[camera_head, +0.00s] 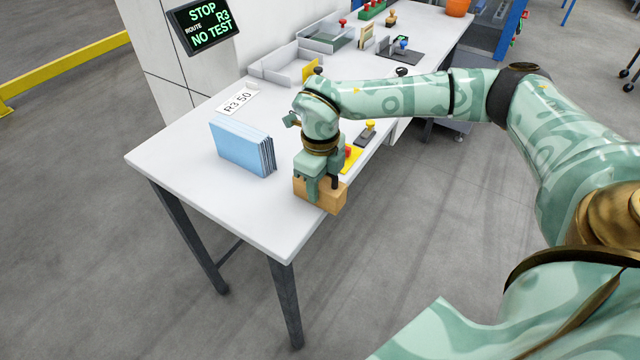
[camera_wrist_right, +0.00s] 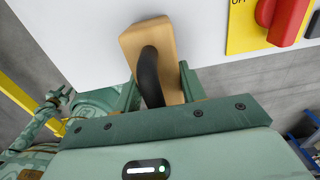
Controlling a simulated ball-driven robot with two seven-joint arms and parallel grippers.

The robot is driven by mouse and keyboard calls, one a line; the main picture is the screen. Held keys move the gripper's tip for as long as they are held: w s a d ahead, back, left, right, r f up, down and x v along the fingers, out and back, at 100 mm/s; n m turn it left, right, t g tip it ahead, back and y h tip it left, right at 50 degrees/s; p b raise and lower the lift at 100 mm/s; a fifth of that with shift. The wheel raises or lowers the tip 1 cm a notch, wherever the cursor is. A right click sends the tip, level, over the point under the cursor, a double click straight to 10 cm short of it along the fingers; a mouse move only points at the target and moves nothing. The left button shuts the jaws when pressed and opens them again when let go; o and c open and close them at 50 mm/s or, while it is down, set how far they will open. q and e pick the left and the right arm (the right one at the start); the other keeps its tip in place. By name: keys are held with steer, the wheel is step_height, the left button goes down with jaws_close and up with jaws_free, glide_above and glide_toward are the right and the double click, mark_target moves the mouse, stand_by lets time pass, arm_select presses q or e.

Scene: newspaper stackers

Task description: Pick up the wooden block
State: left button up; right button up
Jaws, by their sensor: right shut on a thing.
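The wooden block (camera_head: 330,199) is light brown and sits at the table's front right edge in the head view. My right gripper (camera_head: 321,190) reaches down over it from above and is shut on it. The wrist view shows the block (camera_wrist_right: 155,50) between the fingers of the right gripper (camera_wrist_right: 158,85), with a dark curved piece across its face. I cannot tell whether the block touches the table. My left gripper is not in view.
The white table (camera_head: 190,185) holds a stack of blue folders (camera_head: 240,148) left of the block. A yellow plate with a red knob (camera_head: 350,155) is just behind my gripper; the red knob (camera_wrist_right: 287,20) also shows in the wrist view. Grey trays (camera_head: 285,68) stand farther back.

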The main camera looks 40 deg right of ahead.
step_height(320, 180, up, 4)
steer(key=shift+f+p, duration=0.25)
steer(key=shift+p, duration=0.4)
steer(key=w+a+r+p, duration=0.2)
steer(key=a+r, duration=0.8)
steer(key=a, duration=0.4)
steer(key=s+d+f+n, duration=0.1)
steer(key=s+d+n, duration=0.2)
steer(key=n, duration=1.2)
steer(key=s+d+f+n, duration=0.1)
steer(key=s+d+n, duration=0.1)
steer(key=s+n, duration=0.7)
steer(key=n, duration=0.7)
steer(key=shift+s+d+f+n, duration=0.3)
steer(key=shift+s+d+f, duration=0.1)
